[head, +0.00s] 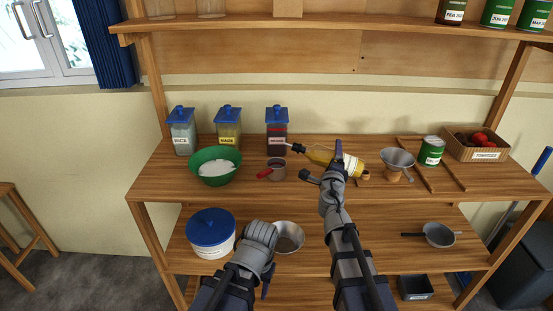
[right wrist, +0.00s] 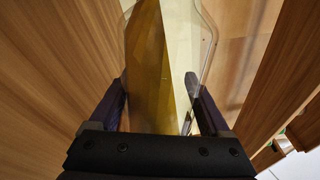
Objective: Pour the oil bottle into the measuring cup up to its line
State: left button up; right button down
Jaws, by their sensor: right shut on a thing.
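The oil bottle (head: 320,155), clear with yellow oil and a dark spout, lies tilted nearly on its side above the table, spout to the left. My right gripper (head: 338,163) is shut on its body; in the right wrist view the bottle (right wrist: 150,60) fills the space between the fingers. The small grey-brown measuring cup (head: 279,172) with a red handle stands on the tabletop, left of and below the spout. I see no clear oil stream, and the cup's line and level are too small to read. My left gripper (head: 262,240) is low in front of the table; its fingers are unclear.
A green bowl (head: 213,176) of white contents stands left of the cup, with three blue-lidded jars behind. A funnel on a stand (head: 397,160), a green can (head: 431,152) and a tomato basket (head: 478,146) are on the right. The front tabletop is mostly clear.

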jog(key=shift+a+f+n+b, duration=0.2)
jog(key=shift+f+n+b, duration=0.4)
jog(key=shift+f+b, duration=0.05)
dwell(1.2)
